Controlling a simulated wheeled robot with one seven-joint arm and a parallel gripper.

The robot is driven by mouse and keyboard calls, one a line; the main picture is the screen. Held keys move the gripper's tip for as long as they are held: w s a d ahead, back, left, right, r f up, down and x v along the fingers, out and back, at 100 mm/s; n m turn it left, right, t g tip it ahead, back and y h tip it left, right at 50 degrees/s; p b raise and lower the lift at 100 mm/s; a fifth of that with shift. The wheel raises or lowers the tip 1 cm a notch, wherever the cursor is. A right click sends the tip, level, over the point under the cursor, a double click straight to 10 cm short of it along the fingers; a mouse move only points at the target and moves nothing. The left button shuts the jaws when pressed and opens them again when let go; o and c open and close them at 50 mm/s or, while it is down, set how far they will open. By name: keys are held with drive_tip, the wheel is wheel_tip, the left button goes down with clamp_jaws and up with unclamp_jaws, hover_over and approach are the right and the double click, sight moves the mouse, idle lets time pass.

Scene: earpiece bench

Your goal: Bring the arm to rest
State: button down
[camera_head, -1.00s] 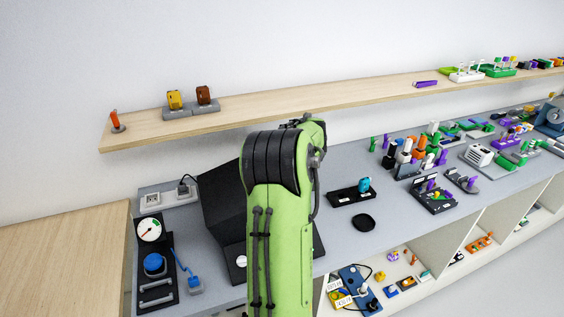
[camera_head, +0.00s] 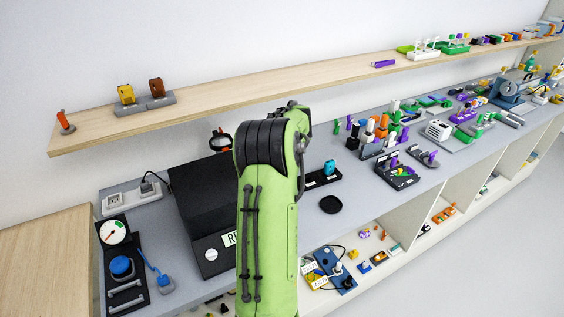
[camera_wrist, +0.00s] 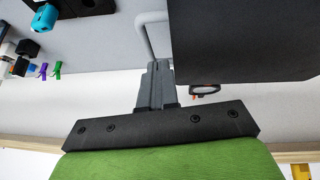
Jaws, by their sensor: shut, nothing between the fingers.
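My green arm (camera_head: 268,220) rises up the middle of the head view, with a black joint near its top. My gripper is hidden behind the arm there. In the wrist view my gripper (camera_wrist: 155,68) is shut, its grey fingers together with nothing between them. It is above the grey bench, with the large black box (camera_wrist: 240,40) close to its right. A grey handle-like bar lies just beyond the fingertips.
The black box (camera_head: 205,200) stands on the bench left of my arm. A wooden shelf (camera_head: 250,88) runs along the wall behind. A gauge panel (camera_head: 122,265) is at left. A round black pad (camera_head: 330,205) and several racks crowd the right.

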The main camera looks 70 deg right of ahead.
drive_tip(key=s+v, duration=0.1)
drive_tip(key=v, duration=0.7)
drive_tip(key=shift+s+r, duration=0.2)
drive_tip(key=shift+r, duration=0.05)
